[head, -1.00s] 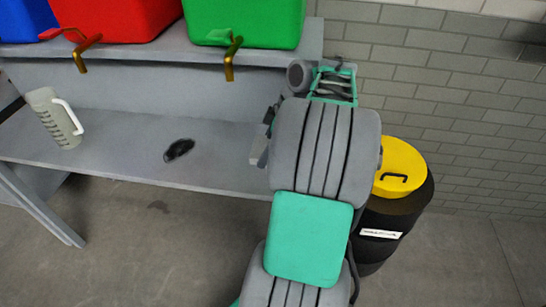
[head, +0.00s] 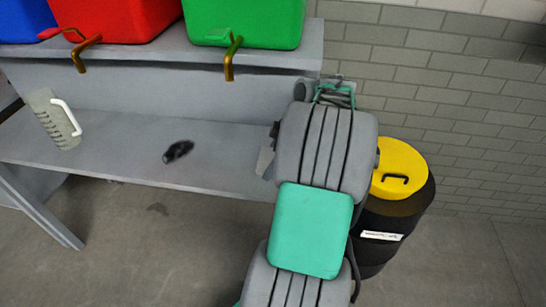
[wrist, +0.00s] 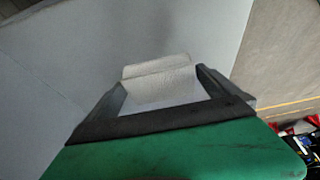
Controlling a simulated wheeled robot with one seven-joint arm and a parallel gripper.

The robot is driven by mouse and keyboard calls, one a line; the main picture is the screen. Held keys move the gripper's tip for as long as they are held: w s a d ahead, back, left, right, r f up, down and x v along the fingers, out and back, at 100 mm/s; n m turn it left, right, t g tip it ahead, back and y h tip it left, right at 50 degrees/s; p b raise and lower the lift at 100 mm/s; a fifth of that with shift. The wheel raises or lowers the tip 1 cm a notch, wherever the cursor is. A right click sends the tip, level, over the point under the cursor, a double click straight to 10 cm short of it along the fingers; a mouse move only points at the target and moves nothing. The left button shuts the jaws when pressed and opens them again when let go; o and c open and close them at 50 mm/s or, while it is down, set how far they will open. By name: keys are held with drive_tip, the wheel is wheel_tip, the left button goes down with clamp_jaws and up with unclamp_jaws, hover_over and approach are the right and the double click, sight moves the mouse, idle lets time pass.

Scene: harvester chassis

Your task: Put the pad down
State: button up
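The pad (wrist: 160,84) is pale and textured, with a crease near its upper edge, in the middle of the wrist view. My gripper (wrist: 160,82) has its dark fingers on both sides of the pad, and the pad fills the gap between them. Grey surfaces lie beyond the pad; I cannot tell whether it touches one.
Red (head: 110,18), green (head: 245,20) and blue (head: 25,18) containers with taps sit above. A black drum with a yellow lid (head: 400,165) stands right of my arm. Shelf between jug and dark object is clear.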

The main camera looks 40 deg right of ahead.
drive_tip(key=p+v, duration=0.3)
drive_tip(key=v, duration=0.9)
drive_tip(key=shift+s+r, duration=0.1)
drive_tip(key=shift+r, duration=0.05)
